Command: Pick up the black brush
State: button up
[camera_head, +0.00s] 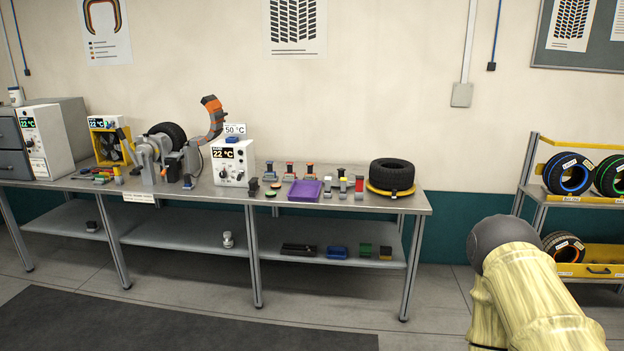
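Several small upright tools with grey, orange, red and black parts stand on the workbench (225,197), right of the white control box. They are too small to tell which is the black brush. A dark grey upright piece (254,187) stands at the left end of this group, by the box. A small black item (92,226) sits on the lower shelf at the left. My arm shows at the lower right, apart from the bench. My gripper is not in view.
A purple tray (304,191) lies among the small tools. A black tyre (392,174) rests on a yellow ring at the bench's right end. A white control box (232,163) and a clamp machine stand left. A tyre rack (546,200) stands right. Floor before the bench is clear.

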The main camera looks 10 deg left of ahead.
aim_at(255, 188)
jog(key=u, duration=0.05)
jog(key=i, duration=1.6)
jog(key=u, duration=0.4)
